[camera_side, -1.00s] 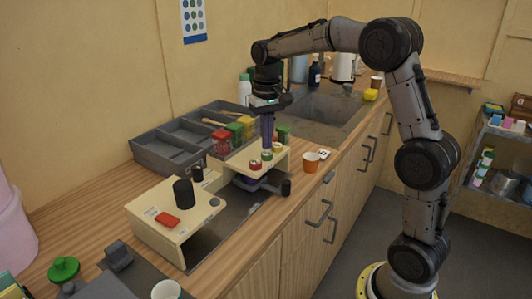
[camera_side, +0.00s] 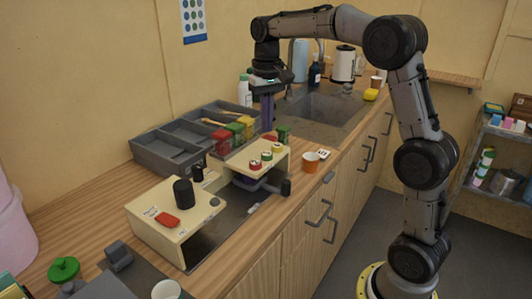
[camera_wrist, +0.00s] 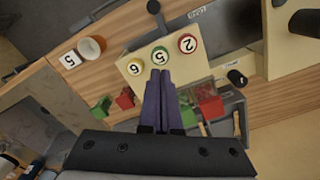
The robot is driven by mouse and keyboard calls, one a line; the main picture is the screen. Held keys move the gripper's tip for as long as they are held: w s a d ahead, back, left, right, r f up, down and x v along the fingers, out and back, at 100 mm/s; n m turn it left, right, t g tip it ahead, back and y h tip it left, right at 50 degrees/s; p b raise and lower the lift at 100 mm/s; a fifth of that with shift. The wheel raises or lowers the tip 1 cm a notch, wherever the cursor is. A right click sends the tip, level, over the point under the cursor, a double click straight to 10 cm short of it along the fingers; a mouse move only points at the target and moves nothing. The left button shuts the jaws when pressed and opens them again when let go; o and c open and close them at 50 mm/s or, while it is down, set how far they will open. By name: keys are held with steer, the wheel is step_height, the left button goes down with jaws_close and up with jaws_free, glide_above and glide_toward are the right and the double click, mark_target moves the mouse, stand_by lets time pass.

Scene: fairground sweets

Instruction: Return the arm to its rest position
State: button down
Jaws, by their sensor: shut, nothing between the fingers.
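My gripper (camera_side: 267,112) is shut and empty. In the side view its purple fingers point down, above the counter between the grey divided tray (camera_side: 168,157) and the sink. In the wrist view the closed fingers (camera_wrist: 160,88) reach toward a cream platform (camera_wrist: 208,68). That platform (camera_side: 268,175) bears several round numbered pieces, among them a red one (camera_side: 255,166), a green one (camera_side: 267,157) and a yellow one (camera_side: 278,148). The arm is arched over the counter, with its base on the floor at the lower right.
A cream machine (camera_side: 160,232) with a black knob (camera_side: 183,192) stands front left. An orange cup (camera_side: 311,161) stands near the counter edge. The sink (camera_side: 320,112) and a white kettle (camera_side: 343,64) are behind.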

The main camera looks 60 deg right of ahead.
steer(key=s+a+r+n+t, duration=0.25)
steer(key=s+a+r, duration=0.55)
steer(key=s, duration=0.4)
steer(key=s+a+f+n+t, duration=0.3)
steer(key=s+f, duration=0.8)
steer(key=s, duration=0.1)
steer(key=shift+s+f, duration=0.25)
steer(key=shift+s, duration=0.15)
